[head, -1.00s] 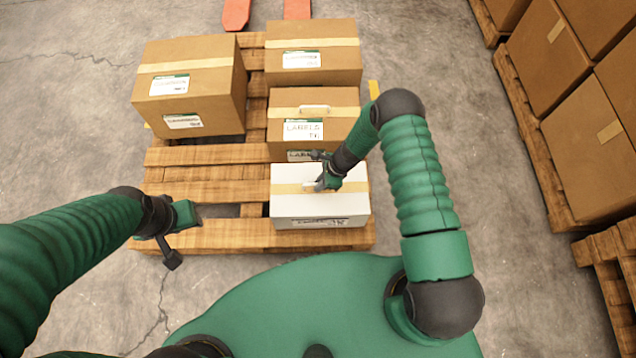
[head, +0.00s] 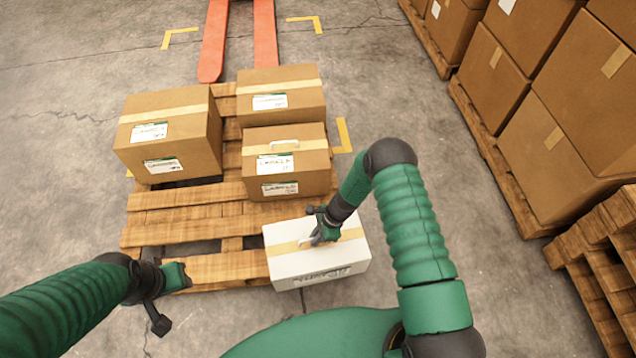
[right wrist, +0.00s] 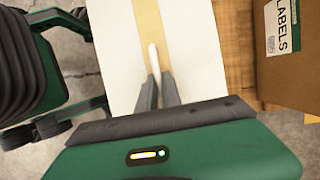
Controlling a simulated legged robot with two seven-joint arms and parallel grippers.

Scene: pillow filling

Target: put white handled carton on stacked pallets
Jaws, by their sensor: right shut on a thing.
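The white handled carton (head: 318,260) is at the front right of the wooden pallet (head: 190,215) in the head view, turned at an angle and reaching past the pallet's front edge. Whether it is clear of the pallet boards is hard to tell. My right gripper (head: 318,238) is shut on the carton's top handle. In the right wrist view the two fingers (right wrist: 158,92) close on the white handle over the tan tape strip. My left gripper (head: 172,280) is empty near the pallet's front left corner; its finger gap is not clear. Stacked pallets (head: 605,255) stand at the lower right.
Several brown cartons (head: 168,130) sit on the middle pallet; a labelled one (head: 288,160) is just behind the white carton. Loaded pallets of large boxes (head: 560,130) line the right side. Orange forks (head: 215,40) lie behind. Bare floor (head: 440,170) separates the middle pallet from the right side.

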